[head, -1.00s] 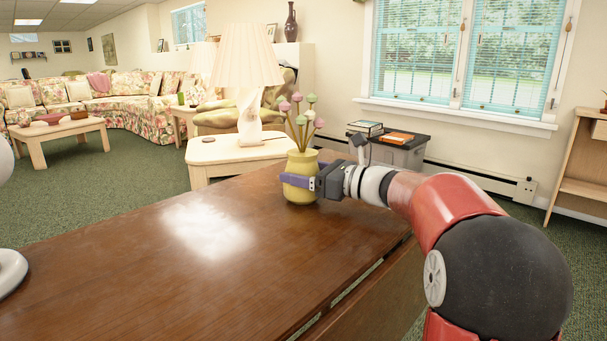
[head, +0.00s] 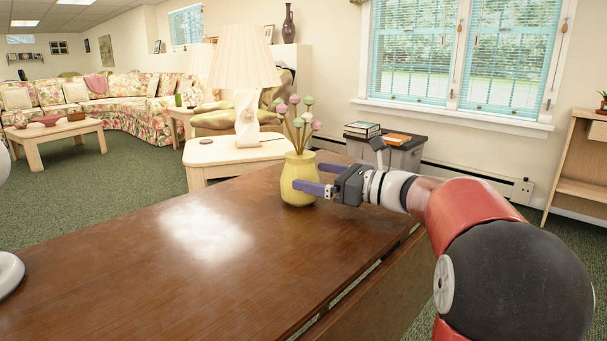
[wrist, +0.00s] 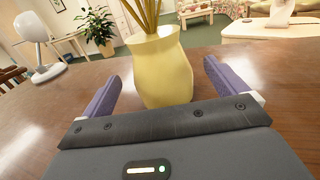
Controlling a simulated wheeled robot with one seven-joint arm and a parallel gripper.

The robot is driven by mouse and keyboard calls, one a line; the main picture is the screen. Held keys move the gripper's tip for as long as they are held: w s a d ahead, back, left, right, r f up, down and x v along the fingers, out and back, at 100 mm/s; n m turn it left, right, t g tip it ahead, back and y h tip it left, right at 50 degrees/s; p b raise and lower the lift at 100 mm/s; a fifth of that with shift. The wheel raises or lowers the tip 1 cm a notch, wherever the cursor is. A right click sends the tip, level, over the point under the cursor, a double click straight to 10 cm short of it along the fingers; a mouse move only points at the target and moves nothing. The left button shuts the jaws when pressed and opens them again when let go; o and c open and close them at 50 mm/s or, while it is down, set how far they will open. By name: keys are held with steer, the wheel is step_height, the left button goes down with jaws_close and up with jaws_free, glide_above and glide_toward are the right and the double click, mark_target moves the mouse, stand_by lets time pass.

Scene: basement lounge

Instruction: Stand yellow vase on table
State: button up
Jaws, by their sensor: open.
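The yellow vase (head: 299,180) stands upright on the brown wooden table (head: 130,265), near its far edge. Several pink and green ball-shaped flowers (head: 298,115) rise from it. My gripper (head: 312,178) is open, its purple fingers pointing left at the vase. In the wrist view the vase (wrist: 163,70) is just ahead of the palm, between the two spread fingers, with a gap showing on each side.
A small pale table (head: 215,155) with a white lamp (head: 247,120) stands behind the wooden table. A grey bin (head: 400,152) with books on top is beyond my arm. The table's left and middle are mostly clear.

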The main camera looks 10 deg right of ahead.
steer(key=v, duration=0.7)
steer(key=shift+s+d, duration=0.25)
